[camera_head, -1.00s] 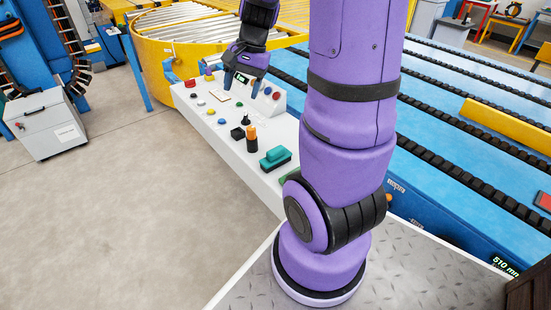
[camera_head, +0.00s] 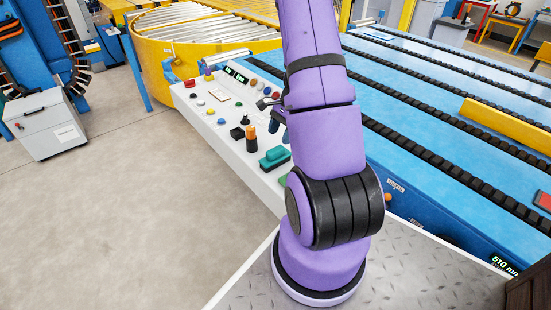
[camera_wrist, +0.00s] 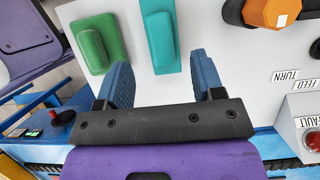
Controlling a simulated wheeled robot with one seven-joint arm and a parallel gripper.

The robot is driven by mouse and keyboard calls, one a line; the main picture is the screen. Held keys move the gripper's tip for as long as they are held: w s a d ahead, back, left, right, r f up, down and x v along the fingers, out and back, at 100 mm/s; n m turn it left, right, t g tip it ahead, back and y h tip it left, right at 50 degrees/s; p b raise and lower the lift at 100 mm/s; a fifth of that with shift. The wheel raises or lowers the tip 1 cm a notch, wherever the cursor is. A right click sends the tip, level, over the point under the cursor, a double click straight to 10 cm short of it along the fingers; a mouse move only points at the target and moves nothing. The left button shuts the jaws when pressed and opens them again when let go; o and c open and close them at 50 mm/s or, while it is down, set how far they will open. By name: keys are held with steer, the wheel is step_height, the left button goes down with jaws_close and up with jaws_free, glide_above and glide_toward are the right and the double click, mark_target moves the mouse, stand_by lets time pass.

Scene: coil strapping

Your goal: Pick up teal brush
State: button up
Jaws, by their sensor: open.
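The teal brush (camera_head: 274,157) lies on the white sloped control panel (camera_head: 212,124), on its near part. It also shows at the top centre of the wrist view (camera_wrist: 160,35), with its lower end between the lines of my fingers. My gripper (camera_wrist: 160,64) is open and empty, with one blue finger to each side of that end. I cannot tell how high the fingers are above the panel. In the head view the blue fingers show just beyond the brush, partly hidden by my arm.
A green brush (camera_wrist: 97,44) lies left of the teal one in the wrist view, close to the left finger. An orange and black object (camera_head: 251,138) stands on the panel, with buttons beyond it. A blue conveyor (camera_head: 430,120) runs alongside on the right.

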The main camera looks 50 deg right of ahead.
mark_target(276, 149)
steer(key=shift+d+x, duration=0.15)
steer(key=shift+x, duration=1.55)
steer(key=shift+d+x, duration=0.1)
steer(key=shift+x, duration=1.6)
steer(key=c, duration=0.7)
steer(key=shift+c, duration=0.2)
step_height(276, 149, up, 10)
steer(key=shift+f, duration=0.1)
